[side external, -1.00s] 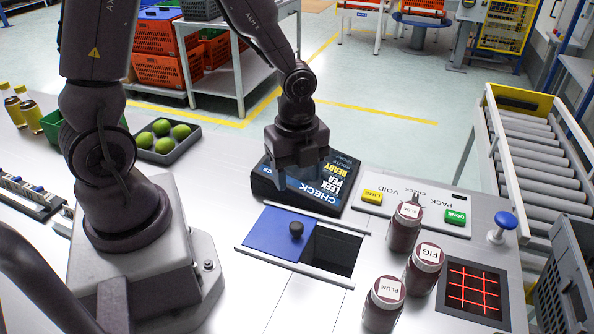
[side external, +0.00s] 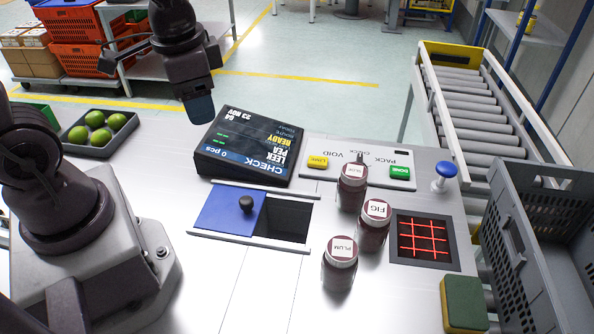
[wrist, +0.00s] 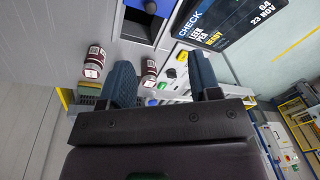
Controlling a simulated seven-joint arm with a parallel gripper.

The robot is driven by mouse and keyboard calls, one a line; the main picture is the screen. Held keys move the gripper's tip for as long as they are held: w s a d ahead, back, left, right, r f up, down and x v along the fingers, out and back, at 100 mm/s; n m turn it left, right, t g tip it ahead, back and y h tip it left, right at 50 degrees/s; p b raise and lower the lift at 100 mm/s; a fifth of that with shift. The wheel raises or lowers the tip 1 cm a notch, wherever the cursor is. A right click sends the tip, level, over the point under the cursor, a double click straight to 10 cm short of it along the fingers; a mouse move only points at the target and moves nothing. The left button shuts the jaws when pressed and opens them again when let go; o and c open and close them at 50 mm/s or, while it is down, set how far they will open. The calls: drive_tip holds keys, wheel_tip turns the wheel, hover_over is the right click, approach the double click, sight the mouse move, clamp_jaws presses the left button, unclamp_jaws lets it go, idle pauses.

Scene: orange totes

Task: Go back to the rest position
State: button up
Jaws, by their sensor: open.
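My gripper (side external: 199,108) hangs in the air behind and left of the display screen in the side external view, touching nothing I can make out. In the wrist view its two blue-grey fingers (wrist: 162,82) stand apart with nothing held between them. The black display (side external: 248,147) reads CHECK, LEEK, PEA, READY and 0 pcs; part of it also shows at the top right of the wrist view (wrist: 222,30).
Jars marked FIG (side external: 374,226) and PLUM (side external: 339,265) and a third jar (side external: 351,186) stand on the bench. A blue sliding lid (side external: 228,210) half covers a dark opening. A tray of limes (side external: 75,148) lies left. A grey crate (side external: 525,225) stands right.

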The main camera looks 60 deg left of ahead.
drive_tip(key=s+d+r+n+t, duration=0.2)
drive_tip(key=s+r+t, duration=0.1)
drive_tip(key=r, duration=0.6)
drive_tip(key=shift+s+t+h, duration=0.25)
drive_tip(key=shift+t+h, duration=0.15)
drive_tip(key=shift+t, duration=0.3)
